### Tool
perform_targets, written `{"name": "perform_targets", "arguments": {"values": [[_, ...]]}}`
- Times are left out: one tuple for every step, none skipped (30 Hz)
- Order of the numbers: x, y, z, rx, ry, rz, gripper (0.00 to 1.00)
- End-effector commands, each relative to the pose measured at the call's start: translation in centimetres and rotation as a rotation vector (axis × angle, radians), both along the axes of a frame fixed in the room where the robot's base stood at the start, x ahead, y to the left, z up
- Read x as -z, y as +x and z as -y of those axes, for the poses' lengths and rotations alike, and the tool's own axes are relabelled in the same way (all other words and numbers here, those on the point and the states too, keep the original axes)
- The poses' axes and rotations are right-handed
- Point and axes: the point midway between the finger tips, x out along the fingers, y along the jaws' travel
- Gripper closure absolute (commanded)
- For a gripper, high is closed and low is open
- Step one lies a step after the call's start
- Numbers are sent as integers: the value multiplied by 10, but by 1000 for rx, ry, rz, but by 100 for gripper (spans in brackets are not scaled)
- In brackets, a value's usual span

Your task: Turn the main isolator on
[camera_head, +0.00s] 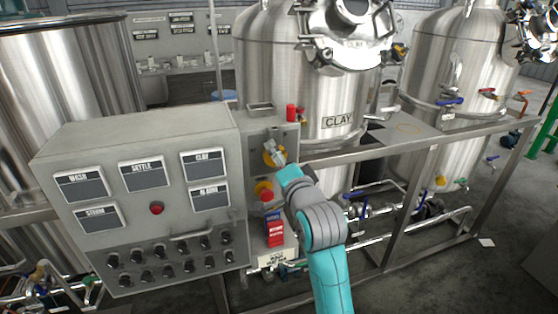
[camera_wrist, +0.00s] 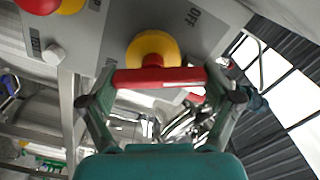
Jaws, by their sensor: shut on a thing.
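The main isolator is a red bar handle (camera_wrist: 160,78) on a round yellow base (camera_wrist: 153,46), set on a grey panel. The word OFF (camera_wrist: 193,17) is printed beside it in the wrist view. My gripper (camera_wrist: 159,80) is shut on the handle, with one finger at each end of the bar. In the head view my gripper (camera_head: 274,155) covers most of the isolator, and only part of its yellow base shows. The handle lies across the wrist picture, nearly level. Another label at the left of the panel is too small to read surely.
A red-and-yellow button (camera_head: 265,190) sits just below the isolator, close to my wrist. A large grey control box (camera_head: 130,150) with labels and knobs stands at left. A steel frame rail (camera_head: 400,143) and pipes lie at right, before tanks.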

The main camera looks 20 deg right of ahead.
Motion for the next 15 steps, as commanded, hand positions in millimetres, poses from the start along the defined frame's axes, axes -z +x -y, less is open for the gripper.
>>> {"name": "perform_targets", "arguments": {"values": [[1, 0, 1, 0, 44, -1, 46], [1, 0, 1, 0, 71, -1, 46], [1, 0, 1, 0, 107, -1, 46], [1, 0, 1, 0, 134, -1, 46], [1, 0, 2, 0, 159, -1, 46], [1, 0, 2, 0, 192, -1, 46], [1, 0, 2, 0, 216, -1, 46], [1, 0, 2, 1, 240, -2, 46], [1, 0, 3, 1, 269, -2, 46], [1, 0, 3, 1, 291, -2, 46], [2, 0, 3, 1, 310, -2, 46], [2, 0, 3, 1, 335, -2, 46], [2, 0, 3, 1, 354, -2, 46], [2, 0, 3, 1, 369, -2, 46], [2, 0, 4, 1, 390, -2, 46]]}}
